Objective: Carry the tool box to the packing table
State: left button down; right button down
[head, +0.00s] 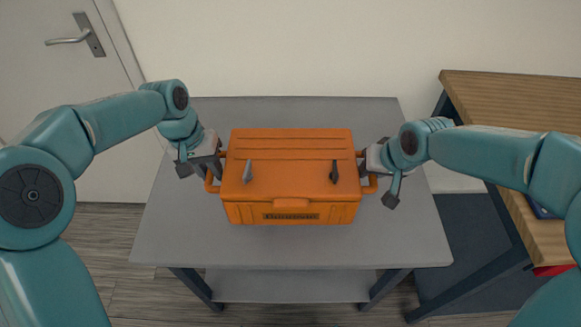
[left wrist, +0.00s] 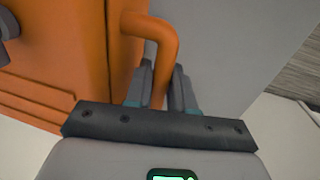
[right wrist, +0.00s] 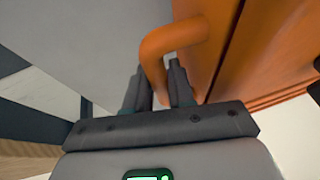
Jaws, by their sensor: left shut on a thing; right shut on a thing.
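The orange tool box (head: 290,185) is in the middle of the head view, lid closed, on or just over a grey table (head: 290,250); I cannot tell whether it touches the top. My left gripper (head: 211,168) is shut on the box's left side handle, which shows between the fingers in the left wrist view (left wrist: 158,50). My right gripper (head: 371,170) is shut on the right side handle, also seen between the fingers in the right wrist view (right wrist: 170,42). Which table is the packing table, I cannot tell.
A wooden-topped bench (head: 520,100) with dark legs stands at the right, with a blue item and a red item at its lower edge. A white door (head: 60,110) is at the left, and a wall runs behind the grey table. Bare tabletop surrounds the box.

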pick_arm(q)
jog(key=shift+s+r, duration=0.1)
jog(key=shift+r, duration=0.1)
pick_arm(e)
jog(key=shift+s+r, duration=0.1)
jog(key=shift+r, duration=0.05)
pick_arm(q)
jog(key=shift+f, duration=0.1)
